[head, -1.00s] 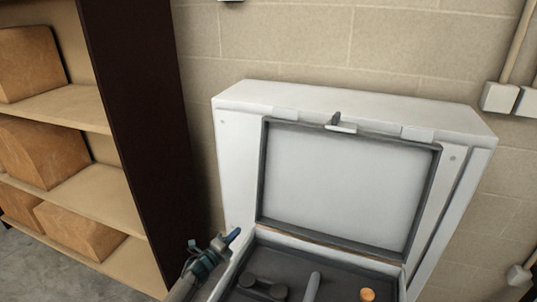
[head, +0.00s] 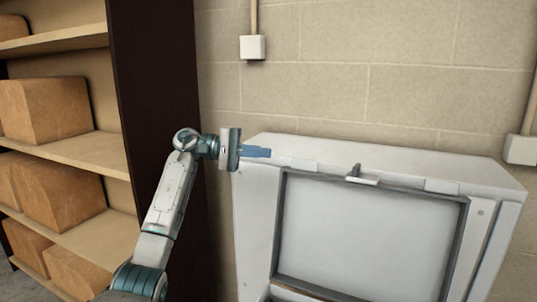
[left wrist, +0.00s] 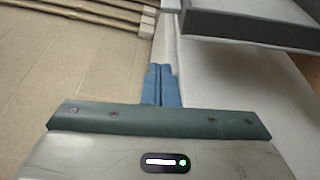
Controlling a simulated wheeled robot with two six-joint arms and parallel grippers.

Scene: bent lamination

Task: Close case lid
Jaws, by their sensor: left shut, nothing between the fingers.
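The case lid (head: 370,235) stands open and upright in front of a white cabinet (head: 255,225), a pale panel with a dark grey rim. A small latch (head: 362,177) is at its top edge. The case's base is almost wholly below the head view. My left gripper (head: 268,152) is shut and empty at the cabinet's top left corner, left of the lid and apart from it. Its blue fingers (left wrist: 161,85) are together in the left wrist view, where a dark rim, seemingly the lid's (left wrist: 255,25), shows at upper right. My right gripper is out of view.
A dark-sided shelf (head: 155,90) with several brown boxes (head: 50,108) stands at left, behind my left arm. A block wall (head: 400,100) with conduit boxes (head: 253,47) is behind the cabinet. Open air lies above the cabinet.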

